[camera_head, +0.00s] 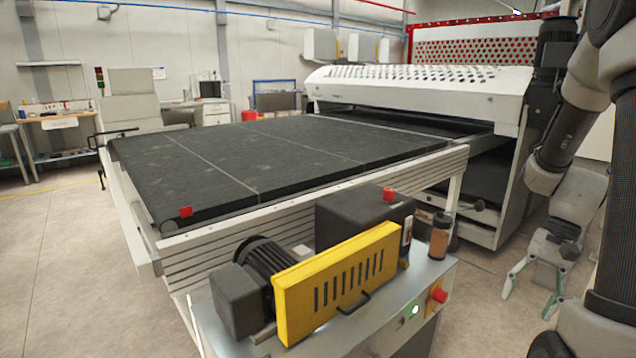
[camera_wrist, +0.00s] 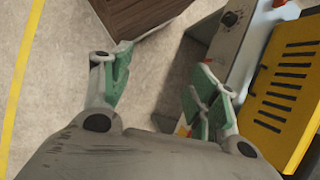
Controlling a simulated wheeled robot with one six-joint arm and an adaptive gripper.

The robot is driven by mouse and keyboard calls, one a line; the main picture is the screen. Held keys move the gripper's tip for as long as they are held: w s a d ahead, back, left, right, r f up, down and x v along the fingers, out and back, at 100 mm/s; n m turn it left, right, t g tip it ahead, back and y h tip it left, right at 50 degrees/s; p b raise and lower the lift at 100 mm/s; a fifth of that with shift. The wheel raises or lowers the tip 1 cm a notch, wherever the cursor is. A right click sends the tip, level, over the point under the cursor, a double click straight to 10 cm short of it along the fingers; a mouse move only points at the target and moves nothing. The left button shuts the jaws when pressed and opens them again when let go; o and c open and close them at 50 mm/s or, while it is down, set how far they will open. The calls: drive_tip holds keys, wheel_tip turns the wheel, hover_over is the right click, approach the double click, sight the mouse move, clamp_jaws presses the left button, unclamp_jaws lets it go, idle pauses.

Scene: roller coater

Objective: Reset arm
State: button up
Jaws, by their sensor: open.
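My gripper (camera_head: 532,280) hangs at the right of the head view, pointing down, with its green-padded fingers spread apart. It holds nothing. My arm comes down along the right edge of the head view. In the wrist view my gripper (camera_wrist: 160,92) is open over the floor, with bare concrete between its fingers. The roller coater (camera_head: 420,85) stands at the back, with a white perforated cover. Its black conveyor bed (camera_head: 270,150) stretches to the left.
A yellow guard (camera_head: 335,283) and a motor sit on the grey drive cabinet (camera_head: 385,335) in front; the guard (camera_wrist: 290,95) also shows in the wrist view. A brown cylinder (camera_head: 441,236) stands on the cabinet. A brown wooden surface (camera_wrist: 135,15) is at the wrist view's top. Floor at left is clear.

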drive_tip(key=s+a+r+n+t+h, duration=0.2)
drive_tip(key=s+a+r+n+t, duration=0.1)
drive_tip(key=r, duration=0.6)
drive_tip(key=s+a+r+n+t+h, duration=0.2)
drive_tip(key=s+a+r+n+t, duration=0.2)
drive_tip(key=r, duration=0.5)
drive_tip(key=shift+s+a+n+h, duration=0.2)
drive_tip(key=shift+a+n+h, duration=0.1)
drive_tip(key=shift+a+n, duration=0.5)
drive_tip(key=shift+d+r, duration=0.1)
drive_tip(key=shift+d, duration=0.05)
